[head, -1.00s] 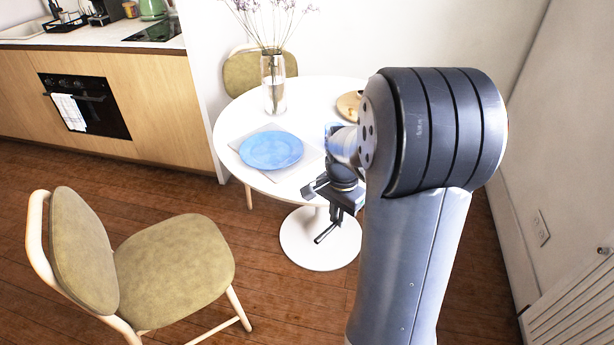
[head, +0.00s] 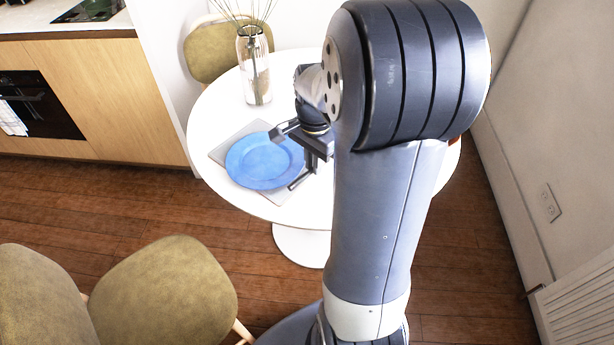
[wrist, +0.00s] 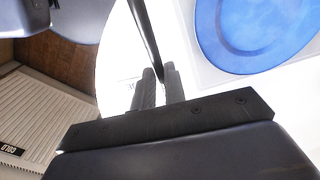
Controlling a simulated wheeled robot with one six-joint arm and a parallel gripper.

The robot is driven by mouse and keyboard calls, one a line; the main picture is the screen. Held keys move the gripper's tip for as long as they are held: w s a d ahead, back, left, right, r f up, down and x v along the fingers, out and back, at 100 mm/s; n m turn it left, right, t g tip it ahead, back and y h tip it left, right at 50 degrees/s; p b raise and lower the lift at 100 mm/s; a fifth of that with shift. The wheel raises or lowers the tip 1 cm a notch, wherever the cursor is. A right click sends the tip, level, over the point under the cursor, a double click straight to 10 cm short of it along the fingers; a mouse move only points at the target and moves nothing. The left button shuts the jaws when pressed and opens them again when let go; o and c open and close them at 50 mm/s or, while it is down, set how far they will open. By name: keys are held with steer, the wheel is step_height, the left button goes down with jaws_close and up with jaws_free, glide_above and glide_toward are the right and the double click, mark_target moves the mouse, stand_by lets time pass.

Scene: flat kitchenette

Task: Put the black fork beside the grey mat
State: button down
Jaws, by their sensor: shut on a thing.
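In the wrist view my gripper (wrist: 159,76) is shut on the black fork (wrist: 146,32). The fork shows as a thin dark strip running from between the fingertips to the top edge; its far end is out of view. The grey mat (wrist: 196,70) lies to the right of the fingers, with a blue plate (wrist: 250,30) on it. In the head view the mat (head: 221,153) and plate (head: 258,163) lie on the table's near left part. My gripper there is at the plate's right side, above the table. I cannot clearly make out the fork in the head view.
The round white table (head: 207,112) has bare room left of the mat and in front of the vase. A glass vase (head: 255,75) with stems stands behind the plate. Chairs stand at the near left (head: 165,290) and behind the table (head: 205,52). My arm hides the table's right part.

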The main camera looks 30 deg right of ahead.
mark_target(313, 196)
step_height(313, 196, down, 9)
steer(key=shift+f+b, duration=0.15)
steer(key=shift+b, duration=0.4)
steer(key=shift+f, duration=0.15)
steer(key=c, duration=1.5)
jaws_free()
steer(key=shift+o, duration=0.2)
step_height(313, 196, up, 12)
steer(key=shift+r+p, duration=0.2)
steer(key=shift+p, duration=0.6)
